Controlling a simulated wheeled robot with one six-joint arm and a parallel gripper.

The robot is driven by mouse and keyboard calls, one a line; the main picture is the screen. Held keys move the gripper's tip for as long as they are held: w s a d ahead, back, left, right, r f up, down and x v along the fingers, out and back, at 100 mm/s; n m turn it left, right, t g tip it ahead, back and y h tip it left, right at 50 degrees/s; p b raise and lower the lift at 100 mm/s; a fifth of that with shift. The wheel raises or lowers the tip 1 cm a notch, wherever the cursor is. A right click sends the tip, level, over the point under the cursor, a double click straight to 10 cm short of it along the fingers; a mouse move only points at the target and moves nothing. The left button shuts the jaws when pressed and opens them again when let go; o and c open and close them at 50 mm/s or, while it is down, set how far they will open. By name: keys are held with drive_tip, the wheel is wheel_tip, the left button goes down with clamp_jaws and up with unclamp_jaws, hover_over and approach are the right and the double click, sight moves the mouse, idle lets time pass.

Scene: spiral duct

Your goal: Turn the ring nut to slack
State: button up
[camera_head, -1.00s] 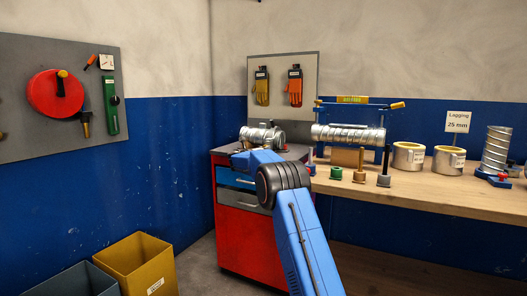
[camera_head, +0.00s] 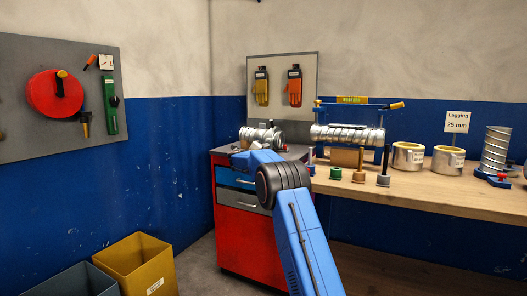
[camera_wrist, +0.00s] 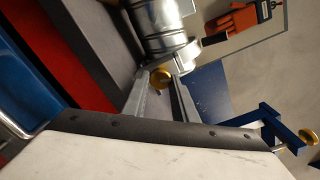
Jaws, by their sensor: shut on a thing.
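A silver spiral duct piece (camera_head: 262,135) lies on the grey top of a red cabinet in the head view; it also fills the top middle of the wrist view (camera_wrist: 158,25). A small round brass-coloured part, which I take as the ring nut (camera_wrist: 160,77), sits just below the duct. My gripper (camera_wrist: 161,82) has its two grey fingers on either side of this part, shut on it. In the head view my blue arm hides most of the gripper and the nut. I cannot tell how far the nut is turned.
The red cabinet (camera_head: 243,238) stands beside a wooden bench (camera_head: 440,189). On the bench are a longer duct in a blue frame (camera_head: 387,157), several small stands and two lagging rings (camera_head: 408,157). A yellow bin (camera_head: 137,265) stands on the floor at left.

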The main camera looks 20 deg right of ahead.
drive_tip(key=shift+f+n, duration=0.15)
drive_tip(key=shift+n, duration=0.15)
drive_tip(key=o, duration=1)
drive_tip(key=shift+o, duration=0.2)
